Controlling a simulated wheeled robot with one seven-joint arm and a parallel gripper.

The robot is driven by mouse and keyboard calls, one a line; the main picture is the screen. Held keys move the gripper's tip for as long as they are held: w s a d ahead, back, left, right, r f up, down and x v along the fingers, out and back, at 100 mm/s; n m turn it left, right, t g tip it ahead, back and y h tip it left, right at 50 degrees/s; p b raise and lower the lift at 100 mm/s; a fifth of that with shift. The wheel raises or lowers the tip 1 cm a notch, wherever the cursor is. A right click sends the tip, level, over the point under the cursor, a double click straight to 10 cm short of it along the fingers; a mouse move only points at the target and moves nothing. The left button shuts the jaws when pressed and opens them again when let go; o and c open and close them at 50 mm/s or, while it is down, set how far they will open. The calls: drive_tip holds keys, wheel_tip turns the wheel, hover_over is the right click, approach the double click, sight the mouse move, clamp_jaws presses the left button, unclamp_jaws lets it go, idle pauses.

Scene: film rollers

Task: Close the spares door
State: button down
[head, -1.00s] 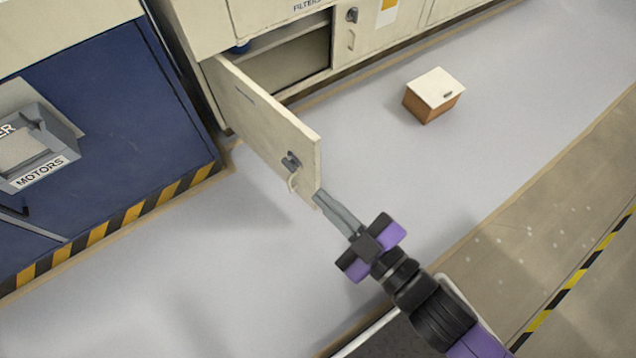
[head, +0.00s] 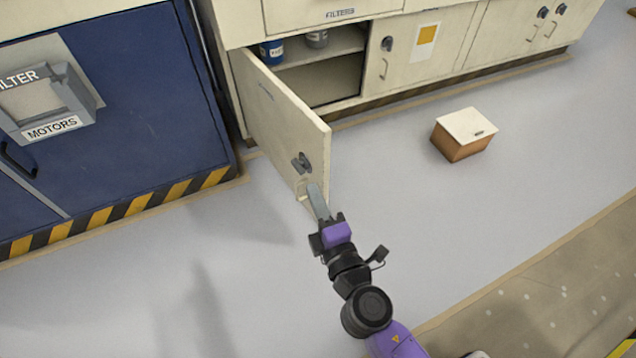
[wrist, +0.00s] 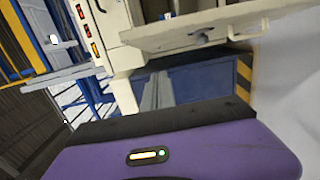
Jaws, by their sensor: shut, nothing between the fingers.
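The cream spares door (head: 281,125) stands wide open, swung out from its hinge at the left of the cabinet opening. It has a dark latch (head: 302,162) and a pale pull handle (head: 303,188) near its free edge. My gripper (head: 317,190) is shut and empty, with its grey fingers at the lower free edge of the door. I cannot tell whether they touch it. In the wrist view the door (wrist: 200,32) crosses the top, apart from the gripper fingers (wrist: 155,92) in that picture.
The open cabinet (head: 335,85) holds a blue can (head: 271,52) and a grey can (head: 317,39) on its shelf. A brown box with a white lid (head: 464,134) sits on the floor to the right. A blue motors cabinet (head: 120,100) stands left. The floor between is clear.

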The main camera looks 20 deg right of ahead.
sight(317, 158)
drive_tip(key=shift+w+d+p, duration=0.25)
drive_tip(key=shift+w+d, duration=0.5)
drive_tip(key=shift+w, duration=0.85)
drive_tip(key=shift+w+d+p, duration=0.25)
drive_tip(key=shift+w+d, duration=0.55)
drive_tip(key=shift+w, duration=0.75)
drive_tip(key=shift+w+d+p, duration=0.25)
drive_tip(key=shift+w+d, duration=0.5)
drive_tip(key=shift+w, duration=0.85)
drive_tip(key=shift+d, duration=0.1)
